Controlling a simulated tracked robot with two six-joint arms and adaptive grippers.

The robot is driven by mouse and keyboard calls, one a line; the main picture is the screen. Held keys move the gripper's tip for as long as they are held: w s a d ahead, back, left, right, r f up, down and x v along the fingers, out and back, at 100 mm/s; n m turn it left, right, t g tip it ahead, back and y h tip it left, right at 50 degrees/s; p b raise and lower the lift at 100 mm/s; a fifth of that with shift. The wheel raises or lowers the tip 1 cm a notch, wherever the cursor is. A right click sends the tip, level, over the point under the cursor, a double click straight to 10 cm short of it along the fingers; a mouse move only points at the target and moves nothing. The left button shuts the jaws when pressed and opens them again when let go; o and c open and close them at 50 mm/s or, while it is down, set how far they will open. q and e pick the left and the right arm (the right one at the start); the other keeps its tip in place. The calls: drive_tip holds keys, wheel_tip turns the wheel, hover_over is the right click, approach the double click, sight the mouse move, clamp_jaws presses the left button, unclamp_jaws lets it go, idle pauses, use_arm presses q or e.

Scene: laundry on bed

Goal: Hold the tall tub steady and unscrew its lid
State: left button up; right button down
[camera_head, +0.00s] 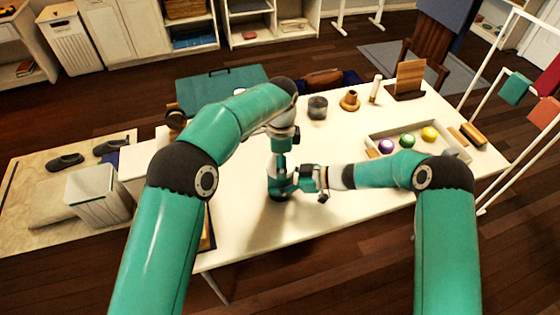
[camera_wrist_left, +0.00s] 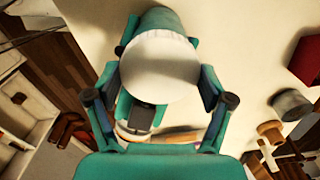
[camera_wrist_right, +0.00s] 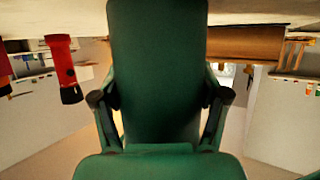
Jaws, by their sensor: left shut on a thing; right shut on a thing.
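The tall tub's white round lid (camera_wrist_left: 158,65) fills the middle of the left wrist view, with part of the teal tub body behind it. My left gripper (camera_head: 281,186) reaches down from above, and its fingers lie on both sides of the lid. In the right wrist view the dark green tub body (camera_wrist_right: 157,70) stands large between the fingers of my right gripper (camera_head: 312,179). That gripper comes in from the right, beside the left one. Both are shut on the tub. In the head view the tub is mostly hidden by the grippers.
A tray (camera_head: 455,149) with purple, green and yellow balls lies to the right. A grey canister (camera_head: 317,108) and a wooden piece (camera_head: 349,101) stand farther back. A red flashlight (camera_wrist_right: 65,68) shows in the right wrist view. The white table (camera_head: 250,235) is clear in front.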

use_arm(q)
drive_tip(key=n, duration=0.6)
drive_tip(key=o, duration=1.2)
